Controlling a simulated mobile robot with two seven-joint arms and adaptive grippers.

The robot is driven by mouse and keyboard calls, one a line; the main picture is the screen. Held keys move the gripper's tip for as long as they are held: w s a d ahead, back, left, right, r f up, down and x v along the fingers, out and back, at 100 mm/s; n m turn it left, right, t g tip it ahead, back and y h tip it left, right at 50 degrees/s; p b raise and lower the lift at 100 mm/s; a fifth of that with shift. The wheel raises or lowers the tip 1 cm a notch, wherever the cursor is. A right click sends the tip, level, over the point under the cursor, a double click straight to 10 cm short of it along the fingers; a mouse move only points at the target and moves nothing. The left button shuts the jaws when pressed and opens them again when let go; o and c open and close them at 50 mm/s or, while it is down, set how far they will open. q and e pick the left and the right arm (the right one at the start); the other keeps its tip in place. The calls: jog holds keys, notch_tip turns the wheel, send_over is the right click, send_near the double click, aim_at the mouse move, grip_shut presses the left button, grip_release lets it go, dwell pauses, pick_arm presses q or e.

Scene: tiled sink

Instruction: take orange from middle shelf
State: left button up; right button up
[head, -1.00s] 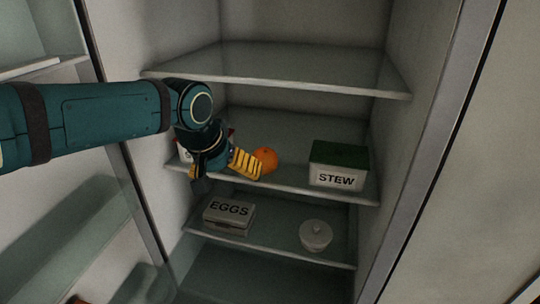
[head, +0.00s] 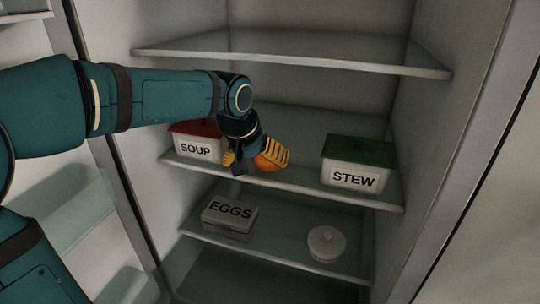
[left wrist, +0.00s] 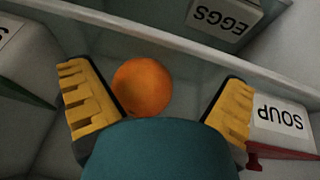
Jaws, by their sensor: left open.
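The orange (head: 264,163) sits on the middle shelf (head: 300,184) of the fridge, near its front edge. In the head view it is partly hidden by my left gripper (head: 256,160). In the left wrist view the orange (left wrist: 142,87) lies between the two yellow fingers of my left gripper (left wrist: 158,100), nearer the left finger, with a gap to the right finger. The left gripper is open and holds nothing. My right gripper is not in view.
A SOUP box (head: 196,147) with a red lid stands close left of the gripper. A STEW box (head: 355,170) with a green lid stands to the right. The upper shelf (head: 300,60) is above. An EGGS box (head: 230,216) and a lidded white pot (head: 327,243) are below.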

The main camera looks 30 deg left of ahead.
pick_arm(q)
jog(key=w, duration=0.5)
jog(key=shift+w+f, duration=0.1)
jog(key=shift+w, duration=0.15)
jog(key=shift+f, duration=0.4)
jog(key=c, duration=1.2)
